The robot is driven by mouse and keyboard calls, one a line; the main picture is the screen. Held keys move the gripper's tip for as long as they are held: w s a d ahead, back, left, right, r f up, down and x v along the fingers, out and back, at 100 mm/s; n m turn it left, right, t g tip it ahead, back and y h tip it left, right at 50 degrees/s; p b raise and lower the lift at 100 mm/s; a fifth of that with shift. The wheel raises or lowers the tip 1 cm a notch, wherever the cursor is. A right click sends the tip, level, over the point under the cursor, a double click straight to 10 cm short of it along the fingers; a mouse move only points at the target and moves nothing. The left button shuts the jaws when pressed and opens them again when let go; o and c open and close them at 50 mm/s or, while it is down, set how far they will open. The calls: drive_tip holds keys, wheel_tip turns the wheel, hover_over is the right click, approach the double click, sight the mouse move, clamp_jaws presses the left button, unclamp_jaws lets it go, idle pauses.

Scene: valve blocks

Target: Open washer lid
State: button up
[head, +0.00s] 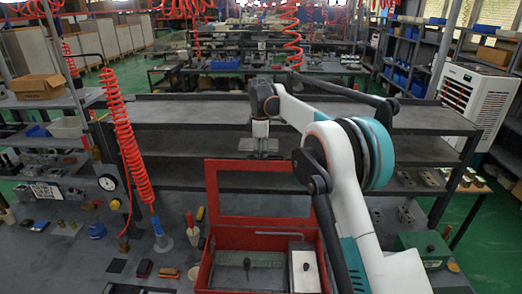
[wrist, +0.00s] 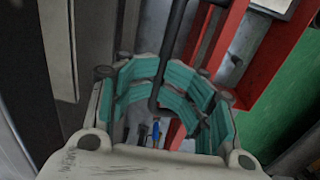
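The washer is a red open-topped box (head: 212,262) low in the middle of the head view. Its red-framed lid (head: 262,193) stands raised at the back of the box, and shelving shows through the frame. My gripper (head: 262,150) hangs downward just above the lid's top edge in the head view. I cannot tell if it touches the lid. In the wrist view, the teal fingers form a curved shape beside a dark rod (wrist: 172,50). Red framing (wrist: 268,75) lies to their right. The fingertip gap is unclear, and no held object is discernible.
Grey shelving (head: 180,143) stands behind the box. A red coiled hose (head: 127,150) hangs at the left. Metal blocks and small tools lie on the benches at both sides. A green case (head: 422,246) sits to the right. A white cooler unit (head: 473,97) stands farther right.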

drive_tip(key=shift+o, duration=0.5)
drive_tip(key=shift+w+d+f, duration=0.2)
drive_tip(key=shift+w+f, duration=0.4)
drive_tip(key=shift+o, duration=0.3)
drive_tip(key=shift+r, duration=0.25)
drive_tip(key=shift+c, duration=0.4)
drive_tip(key=shift+a, duration=0.1)
drive_tip(key=shift+c, duration=0.4)
drive_tip(key=shift+r, duration=0.15)
wheel_tip(320, 180, up, 12)
drive_tip(key=s, duration=0.1)
drive_tip(key=shift+s+r, duration=0.1)
drive_tip(key=shift+r, duration=0.05)
